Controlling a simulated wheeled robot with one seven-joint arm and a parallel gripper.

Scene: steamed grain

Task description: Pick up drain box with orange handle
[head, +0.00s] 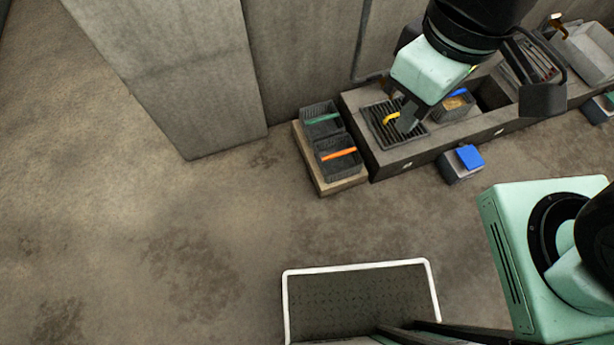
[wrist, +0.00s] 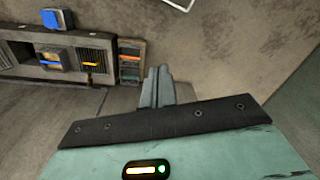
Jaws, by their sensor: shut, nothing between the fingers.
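The drain box with the orange handle (head: 339,154) is a dark mesh basket on a low block at the left end of the counter. It also shows small in the wrist view (wrist: 130,73). A like box with a green handle (head: 321,119) stands directly behind it. My gripper (head: 405,120) is above the counter, to the right of and apart from the orange-handled box. In the wrist view my gripper's fingers (wrist: 157,88) are together with nothing between them, and the boxes lie to their left.
The long counter (head: 400,155) holds a grate with a yellow handle (head: 391,118) under my gripper and a blue-handled basket of grain (head: 454,103). A small blue-topped box (head: 468,158) stands on the floor in front. A concrete wall is behind. The floor at left is clear.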

